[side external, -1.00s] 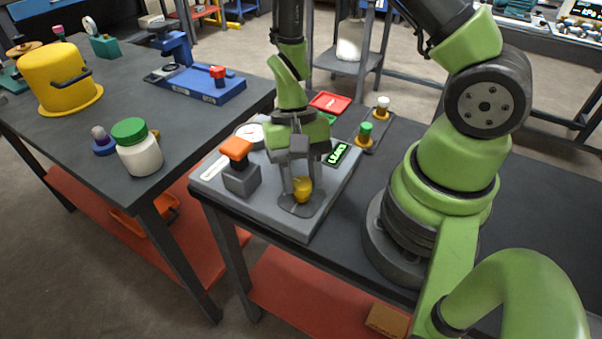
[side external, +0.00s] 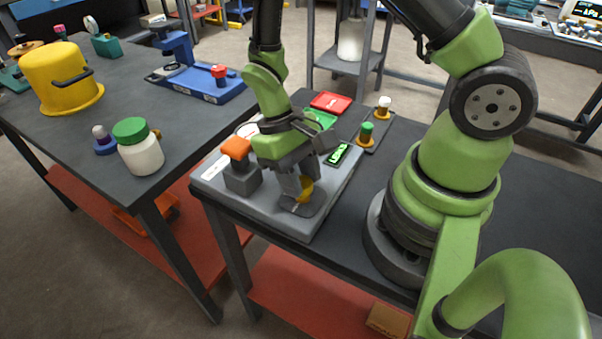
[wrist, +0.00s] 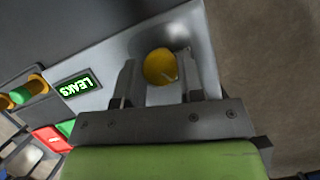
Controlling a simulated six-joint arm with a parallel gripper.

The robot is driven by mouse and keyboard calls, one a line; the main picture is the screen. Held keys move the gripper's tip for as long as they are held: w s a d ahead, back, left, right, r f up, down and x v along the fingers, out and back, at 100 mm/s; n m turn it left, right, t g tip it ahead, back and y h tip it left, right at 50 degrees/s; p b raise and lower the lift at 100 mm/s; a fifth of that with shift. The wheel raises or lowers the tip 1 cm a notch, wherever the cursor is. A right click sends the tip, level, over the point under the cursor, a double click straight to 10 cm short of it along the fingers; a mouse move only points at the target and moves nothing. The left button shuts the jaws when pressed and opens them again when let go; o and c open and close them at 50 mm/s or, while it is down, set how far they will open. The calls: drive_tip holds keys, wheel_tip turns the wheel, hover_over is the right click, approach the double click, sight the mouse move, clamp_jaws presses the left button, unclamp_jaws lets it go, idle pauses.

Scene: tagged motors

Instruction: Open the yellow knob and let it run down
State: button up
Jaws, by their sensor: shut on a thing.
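The yellow knob (side external: 306,189) stands on the front part of the grey panel. My gripper (side external: 297,193) reaches down over it, its fingers on both sides of the knob. In the wrist view the yellow knob (wrist: 160,67) shows as a round top with a small pale mark, between the two fingers of my gripper (wrist: 158,75). My gripper is shut on the knob. In the side view the fingers hide part of the knob.
The grey panel (side external: 222,190) also bears an orange-topped block (side external: 237,148), a lit green "LEAKS" display (side external: 340,154) and a partly hidden gauge. Red (side external: 331,102) and green trays lie behind. Green-topped (side external: 366,130) and white-topped (side external: 383,104) pegs stand to the right.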

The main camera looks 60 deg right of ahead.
drive_tip(key=n+h, duration=0.2)
drive_tip(key=n, duration=0.3)
drive_tip(key=shift+a+n, duration=0.15)
drive_tip(key=shift+n, duration=0.25)
drive_tip(key=n+h, duration=0.1)
drive_tip(key=n, duration=0.1)
drive_tip(key=n+t+h, duration=0.1)
drive_tip(key=n, duration=0.2)
drive_tip(key=shift+a, duration=0.1)
drive_tip(key=shift+s+n, duration=0.1)
drive_tip(key=shift+n, duration=0.3)
drive_tip(key=o, duration=0.9)
drive_tip(key=v, duration=1)
